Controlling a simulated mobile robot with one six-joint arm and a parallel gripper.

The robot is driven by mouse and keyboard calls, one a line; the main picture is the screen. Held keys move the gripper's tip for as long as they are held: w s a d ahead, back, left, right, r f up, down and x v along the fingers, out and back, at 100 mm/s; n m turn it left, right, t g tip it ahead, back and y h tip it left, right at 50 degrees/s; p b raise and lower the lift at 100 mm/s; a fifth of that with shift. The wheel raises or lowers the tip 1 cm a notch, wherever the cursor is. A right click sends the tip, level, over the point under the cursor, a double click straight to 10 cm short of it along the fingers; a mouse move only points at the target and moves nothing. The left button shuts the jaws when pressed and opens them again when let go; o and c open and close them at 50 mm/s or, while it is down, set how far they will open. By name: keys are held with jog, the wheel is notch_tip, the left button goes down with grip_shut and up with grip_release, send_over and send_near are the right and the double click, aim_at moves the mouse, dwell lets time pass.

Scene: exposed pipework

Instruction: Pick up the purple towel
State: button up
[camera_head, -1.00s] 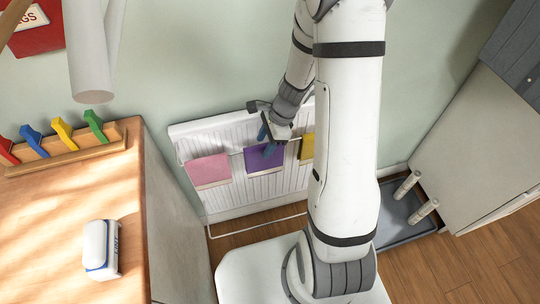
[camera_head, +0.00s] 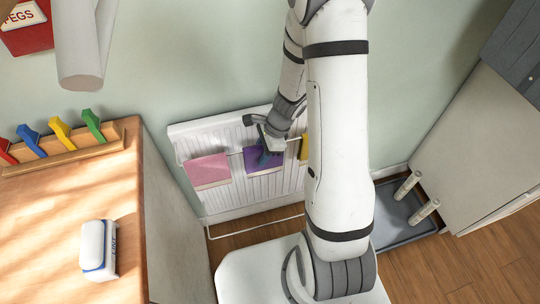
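The purple towel (camera_head: 253,166) hangs over the rail at the front of a white radiator (camera_head: 287,185), between a pink towel and a yellow one.
A pink towel (camera_head: 208,171) hangs to the left and a yellow towel (camera_head: 303,148) to the right, partly hidden by my arm. A wooden counter (camera_head: 60,220) with coloured pegs (camera_head: 62,132) and a white box (camera_head: 98,249) stands at left. A grey tray (camera_head: 398,215) lies at right.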

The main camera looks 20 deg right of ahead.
jog(key=c, duration=0.7)
grip_shut()
jog(key=shift+r, duration=0.1)
